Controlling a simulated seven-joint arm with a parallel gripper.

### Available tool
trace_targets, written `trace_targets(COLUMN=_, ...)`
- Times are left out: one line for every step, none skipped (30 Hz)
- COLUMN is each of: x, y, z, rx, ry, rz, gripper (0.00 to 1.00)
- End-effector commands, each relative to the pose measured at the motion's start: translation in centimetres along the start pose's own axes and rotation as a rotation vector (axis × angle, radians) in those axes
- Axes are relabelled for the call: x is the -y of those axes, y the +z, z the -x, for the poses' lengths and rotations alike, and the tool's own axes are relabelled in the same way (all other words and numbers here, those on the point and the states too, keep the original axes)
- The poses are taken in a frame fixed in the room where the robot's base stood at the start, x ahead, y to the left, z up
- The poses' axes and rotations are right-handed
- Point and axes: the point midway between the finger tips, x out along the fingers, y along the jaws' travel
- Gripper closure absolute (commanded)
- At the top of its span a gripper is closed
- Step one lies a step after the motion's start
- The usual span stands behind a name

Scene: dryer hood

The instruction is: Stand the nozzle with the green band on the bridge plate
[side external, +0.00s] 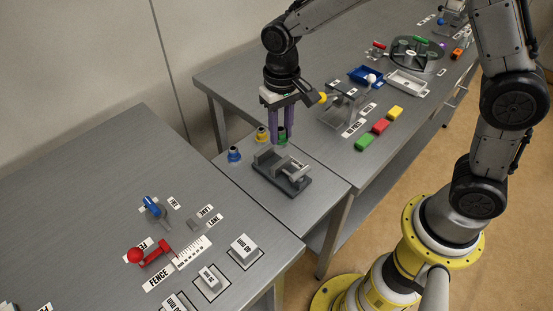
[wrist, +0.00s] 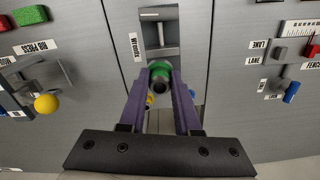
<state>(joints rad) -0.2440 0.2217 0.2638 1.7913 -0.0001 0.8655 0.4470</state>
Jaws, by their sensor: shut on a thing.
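My gripper (side external: 279,138) points down over the middle table, its purple fingers shut on the nozzle with the green band (side external: 283,134). In the wrist view the green-banded nozzle (wrist: 161,72) sits between the fingertips (wrist: 160,80), its dark round opening facing the camera. It looks upright; I cannot tell whether its base touches the table. A grey fixture on a dark base (side external: 281,176) stands just in front of the gripper; it also shows beyond the fingertips in the wrist view (wrist: 159,35). I cannot tell for sure which surface is the bridge plate.
A nozzle with a yellow band (side external: 262,134) and one with a blue band (side external: 234,155) stand left of the gripper. The near table holds a red-knobbed lever (side external: 146,252).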

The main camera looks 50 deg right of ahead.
Motion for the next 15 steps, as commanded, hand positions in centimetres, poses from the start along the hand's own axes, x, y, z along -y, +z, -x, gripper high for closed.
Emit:
trace_targets(x=-0.7, y=1.4, z=0.1, rx=-0.001, ry=-0.001, rz=0.005, gripper=1.00)
trace_targets(x=-1.2, y=2.2, z=0.2, rx=-0.002, ry=-0.001, rz=0.008, gripper=1.00)
trace_targets(x=-1.9, y=3.5, z=0.4, rx=-0.003, ry=-0.001, rz=0.011, gripper=1.00)
trace_targets(x=-2.4, y=4.5, z=0.6, rx=-0.003, ry=-0.002, rz=0.013, gripper=1.00)
trace_targets(x=-3.0, y=5.5, z=0.9, rx=-0.005, ry=-0.002, rz=0.015, gripper=1.00)
trace_targets(x=-3.7, y=6.7, z=1.2, rx=-0.006, ry=-0.003, rz=0.016, gripper=1.00)
trace_targets(x=-4.2, y=7.7, z=1.4, rx=-0.006, ry=-0.003, rz=0.017, gripper=1.00)
trace_targets(x=-4.7, y=8.6, z=1.6, rx=-0.007, ry=-0.003, rz=0.017, gripper=1.00)
trace_targets(x=-5.4, y=9.9, z=1.9, rx=-0.007, ry=-0.003, rz=0.018, gripper=1.00)
trace_targets(x=-6.0, y=10.8, z=2.0, rx=-0.007, ry=-0.003, rz=0.018, gripper=1.00)
trace_targets(x=-6.5, y=11.8, z=2.2, rx=-0.007, ry=-0.003, rz=0.018, gripper=1.00)
trace_targets(x=-7.1, y=13.0, z=2.4, rx=-0.007, ry=-0.003, rz=0.018, gripper=1.00)
trace_targets(x=-7.6, y=13.9, z=2.5, rx=-0.007, ry=-0.003, rz=0.018, gripper=1.00)
trace_targets(x=-8.1, y=14.8, z=2.6, rx=-0.007, ry=-0.003, rz=0.017, gripper=1.00)
trace_targets(x=-8.7, y=16.1, z=2.7, rx=-0.006, ry=-0.003, rz=0.016, gripper=1.00)
